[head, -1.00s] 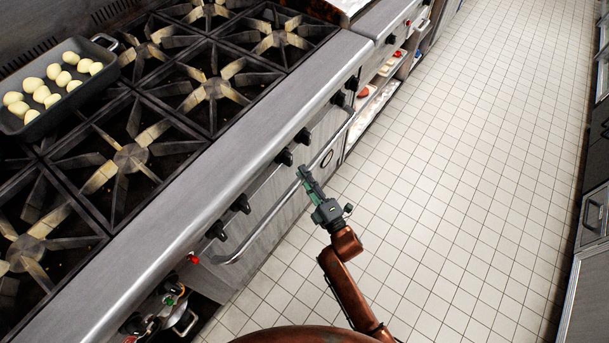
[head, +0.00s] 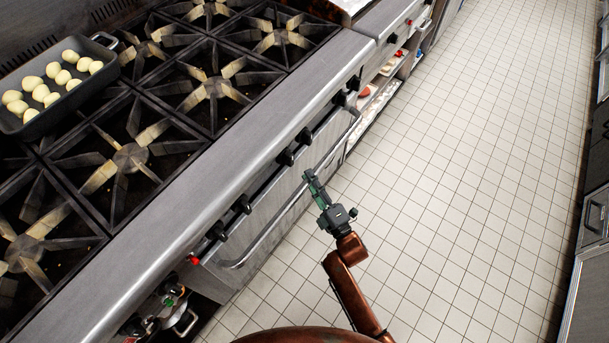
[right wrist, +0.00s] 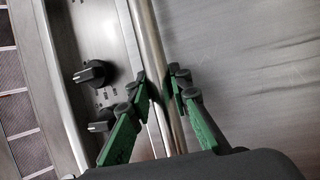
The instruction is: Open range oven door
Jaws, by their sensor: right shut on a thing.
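The range oven door (head: 284,196) is a steel panel below the knobs, and its top edge stands a little out from the range front. Its long bar handle (head: 262,238) runs along the front. My right gripper (head: 311,178) is at the handle. In the right wrist view the green fingers (right wrist: 161,84) sit on either side of the handle bar (right wrist: 149,42), shut on it, with the door's steel face (right wrist: 235,60) to the right. My left gripper is not in view.
Black knobs (head: 287,157) line the range front above the door. A grey pan (head: 75,98) of pale round items sits on the burners at the left. The tiled floor (head: 450,200) to the right is clear, with counters at the far right edge.

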